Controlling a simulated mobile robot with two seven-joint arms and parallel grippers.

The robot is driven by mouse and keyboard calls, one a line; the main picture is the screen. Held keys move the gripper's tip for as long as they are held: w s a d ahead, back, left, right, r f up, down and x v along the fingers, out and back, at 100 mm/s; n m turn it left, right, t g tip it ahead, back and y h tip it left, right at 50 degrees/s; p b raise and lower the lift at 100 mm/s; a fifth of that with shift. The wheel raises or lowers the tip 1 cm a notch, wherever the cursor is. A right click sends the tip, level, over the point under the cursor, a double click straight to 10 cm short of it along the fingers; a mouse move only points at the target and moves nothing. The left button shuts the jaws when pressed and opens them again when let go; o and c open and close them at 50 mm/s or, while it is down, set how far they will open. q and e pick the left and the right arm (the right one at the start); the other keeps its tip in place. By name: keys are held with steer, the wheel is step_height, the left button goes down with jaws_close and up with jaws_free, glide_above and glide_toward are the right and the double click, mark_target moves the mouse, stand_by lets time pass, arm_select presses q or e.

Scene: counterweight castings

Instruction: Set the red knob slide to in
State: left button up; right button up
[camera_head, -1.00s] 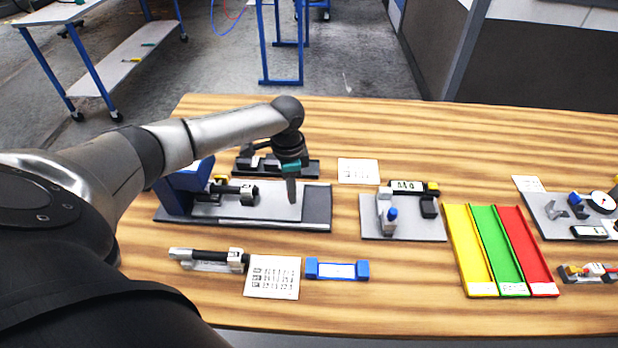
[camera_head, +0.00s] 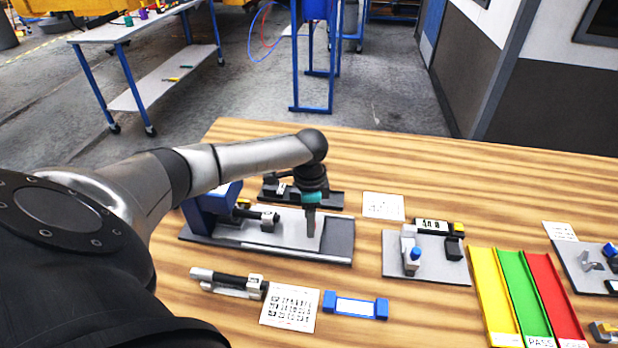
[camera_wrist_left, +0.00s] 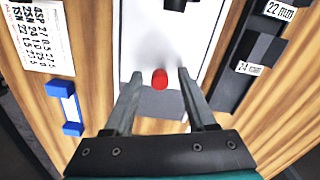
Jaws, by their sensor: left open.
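The red knob (camera_wrist_left: 159,78) shows in the left wrist view as a small round red piece at the end of a pale slide plate (camera_wrist_left: 158,40). In the head view the knob is hidden by my gripper. My left gripper (camera_head: 311,232) points down over the right part of the slide fixture (camera_head: 268,234), a grey base with a blue block (camera_head: 208,210) at its left end. In the left wrist view the open left gripper (camera_wrist_left: 159,75) has one finger on each side of the knob, with gaps visible. Contact or height above it cannot be told. My right gripper is out of view.
A dark rack (camera_head: 325,199) stands close behind the gripper. In front lie a black-and-silver tool (camera_head: 230,282), a printed card (camera_head: 290,307) and a blue holder (camera_head: 355,307). A grey gauge plate (camera_head: 430,268) and yellow, green and red trays (camera_head: 525,290) are to the right.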

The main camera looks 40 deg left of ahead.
arm_select(q)
step_height(320, 180, up, 15)
steer(key=p, duration=0.1)
steer(key=shift+r, duration=0.15)
stand_by(0.7)
